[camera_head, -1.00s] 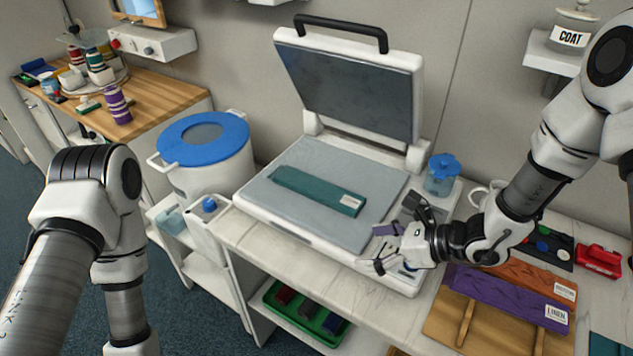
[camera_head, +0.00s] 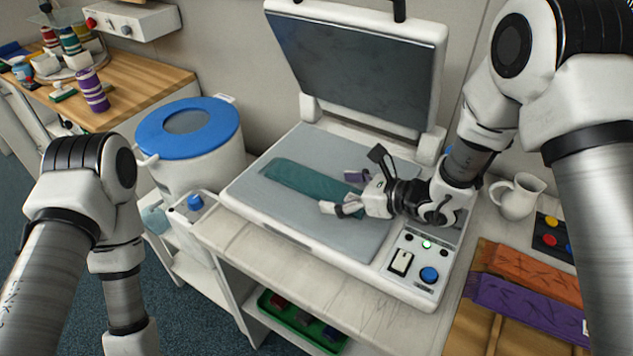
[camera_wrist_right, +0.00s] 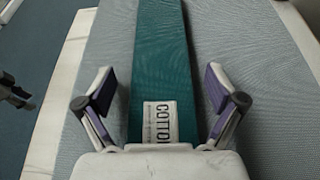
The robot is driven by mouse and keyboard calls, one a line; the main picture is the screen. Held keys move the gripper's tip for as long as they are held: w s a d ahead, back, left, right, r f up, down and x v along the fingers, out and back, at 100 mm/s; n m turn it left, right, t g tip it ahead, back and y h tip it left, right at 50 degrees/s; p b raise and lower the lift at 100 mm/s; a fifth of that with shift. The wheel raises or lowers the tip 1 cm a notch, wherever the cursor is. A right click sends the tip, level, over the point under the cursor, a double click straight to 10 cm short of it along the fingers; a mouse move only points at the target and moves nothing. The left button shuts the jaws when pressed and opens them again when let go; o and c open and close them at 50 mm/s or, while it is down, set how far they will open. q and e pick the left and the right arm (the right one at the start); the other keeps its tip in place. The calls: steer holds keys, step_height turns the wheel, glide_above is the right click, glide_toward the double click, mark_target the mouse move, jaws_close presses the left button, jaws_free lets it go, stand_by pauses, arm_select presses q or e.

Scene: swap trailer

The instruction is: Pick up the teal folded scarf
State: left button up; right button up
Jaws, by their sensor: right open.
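The teal folded scarf (camera_head: 300,180) lies flat on the grey bed of the open press (camera_head: 335,235). In the right wrist view the scarf (camera_wrist_right: 161,60) runs away from me, with its white "COTTON" label at the near end. My right gripper (camera_head: 345,190) is over the scarf's labelled end and hides that end in the head view. In the right wrist view its two purple-padded fingers (camera_wrist_right: 160,90) are spread, one on each side of the scarf, with nothing between them gripped. How high the fingertips are above the bed is hard to tell. My left gripper is out of view; only its arm shows.
The press lid (camera_head: 355,65) stands raised behind the bed. A blue-lidded white pot (camera_head: 190,135) is at left. A white pitcher (camera_head: 517,197), an orange scarf (camera_head: 530,268) and a purple scarf (camera_head: 525,305) lie at right. A green tray (camera_head: 300,322) sits below.

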steer(key=shift+s, duration=0.1)
steer(key=c, duration=1.3)
steer(key=shift+o, duration=0.2)
